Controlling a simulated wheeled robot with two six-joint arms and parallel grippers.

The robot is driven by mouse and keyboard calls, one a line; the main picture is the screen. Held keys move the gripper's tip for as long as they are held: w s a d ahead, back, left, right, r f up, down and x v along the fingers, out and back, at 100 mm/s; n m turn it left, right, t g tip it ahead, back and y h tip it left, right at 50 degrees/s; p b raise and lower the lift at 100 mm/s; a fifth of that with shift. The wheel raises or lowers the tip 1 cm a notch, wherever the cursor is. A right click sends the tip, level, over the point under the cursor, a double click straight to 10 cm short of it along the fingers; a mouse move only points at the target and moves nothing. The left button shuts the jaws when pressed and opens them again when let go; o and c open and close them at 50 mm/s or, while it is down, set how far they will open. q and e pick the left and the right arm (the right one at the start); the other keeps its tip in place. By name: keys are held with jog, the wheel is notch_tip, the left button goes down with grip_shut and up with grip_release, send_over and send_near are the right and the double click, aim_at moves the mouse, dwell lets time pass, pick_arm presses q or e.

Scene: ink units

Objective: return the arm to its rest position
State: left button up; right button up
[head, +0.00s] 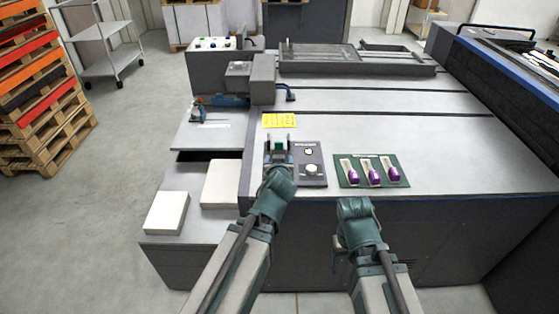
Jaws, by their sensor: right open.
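My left gripper (280,147) reaches over the left part of a dark control panel (314,178) on the machine's front edge. Its fingers stand apart with something green between them. I cannot tell whether they hold it or it belongs to the panel behind. My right arm (361,222) is bent lower, in front of the machine's front edge and below the green mat. My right gripper (339,246) is open, mostly hidden by its own wrist, with nothing visible in it.
A green mat (343,182) bears several purple-and-white items, such as a purple one (374,177). A yellow label (279,120) lies behind the panel. White blocks (166,212) stand on the left shelf. The machine's grey top (440,150) is clear at right. Pallets (50,130) stand far left.

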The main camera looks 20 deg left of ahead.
pick_arm(q)
jog(key=s+d+f+m+g+p, duration=0.2)
jog(key=s+d+g, duration=0.2)
jog(key=s, duration=0.3)
jog(key=s+d+f+m+g+h+p, duration=0.1)
jog(key=s+d+f+m+g+p, duration=0.1)
jog(key=s+d+g, duration=0.2)
jog(key=s+d+f+m+g+h+p, duration=0.1)
jog(key=s+d+g, duration=0.4)
jog(key=s, duration=0.6)
jog(key=shift+f+m+p, duration=0.45)
jog(key=shift+m+p, duration=0.45)
jog(key=shift+p, duration=0.1)
jog(key=shift+d, duration=0.1)
